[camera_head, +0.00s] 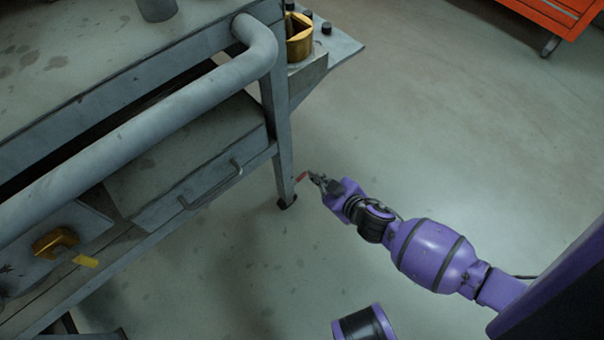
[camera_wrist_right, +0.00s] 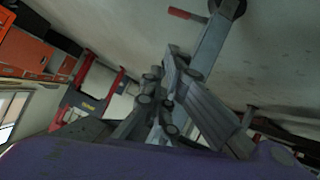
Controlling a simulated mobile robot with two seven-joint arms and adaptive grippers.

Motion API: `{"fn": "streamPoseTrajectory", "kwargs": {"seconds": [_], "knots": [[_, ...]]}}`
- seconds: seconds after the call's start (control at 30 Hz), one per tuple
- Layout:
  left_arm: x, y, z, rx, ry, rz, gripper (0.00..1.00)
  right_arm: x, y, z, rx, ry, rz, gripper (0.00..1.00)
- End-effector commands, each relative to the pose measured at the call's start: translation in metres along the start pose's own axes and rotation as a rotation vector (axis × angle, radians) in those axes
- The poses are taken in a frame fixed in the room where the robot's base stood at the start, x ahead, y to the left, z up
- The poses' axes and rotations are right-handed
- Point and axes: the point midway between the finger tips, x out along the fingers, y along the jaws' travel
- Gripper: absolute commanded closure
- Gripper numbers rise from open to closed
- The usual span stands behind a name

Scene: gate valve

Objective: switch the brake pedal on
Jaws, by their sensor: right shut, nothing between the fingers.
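The brake pedal (camera_head: 301,176) is a small red lever low beside the near leg of the grey cart (camera_head: 279,120). In the right wrist view the red pedal (camera_wrist_right: 183,14) sticks out beside a caster wheel (camera_wrist_right: 232,8) at the top. My right gripper (camera_head: 316,178) is shut and empty, with its tips close to the pedal's right side in the head view. I cannot tell whether they touch it. In the right wrist view the dark fingers (camera_wrist_right: 165,85) are below the pedal in the picture, apart from it. My left gripper is not in view.
The cart has a thick grey push rail (camera_head: 150,125), a drawer handle (camera_head: 210,186) and a side shelf with a yellow part (camera_head: 299,38). An orange cabinet (camera_head: 560,15) stands at the upper right. The floor (camera_head: 440,120) right of the cart is clear.

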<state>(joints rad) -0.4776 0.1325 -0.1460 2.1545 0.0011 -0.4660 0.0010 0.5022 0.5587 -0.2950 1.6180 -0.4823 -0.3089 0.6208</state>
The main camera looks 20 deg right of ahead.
Motion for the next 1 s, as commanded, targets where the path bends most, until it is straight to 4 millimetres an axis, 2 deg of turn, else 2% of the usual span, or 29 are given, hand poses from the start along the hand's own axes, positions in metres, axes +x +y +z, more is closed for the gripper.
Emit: {"fn": "streamPoseTrajectory", "kwargs": {"seconds": [0.2,0.57,0.77,1.0], "knots": [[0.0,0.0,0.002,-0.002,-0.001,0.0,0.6,0.0,-0.001,0.0,0.059,0.008,-0.003,1.0],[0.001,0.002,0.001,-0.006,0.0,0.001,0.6,0.004,-0.001,0.0,0.061,0.008,-0.004,1.0],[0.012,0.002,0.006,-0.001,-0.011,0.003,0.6,0.03,-0.001,0.001,0.059,0.008,-0.003,1.0],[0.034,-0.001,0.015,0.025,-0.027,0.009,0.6,0.084,-0.002,0.001,0.058,0.008,-0.003,1.0]]}}
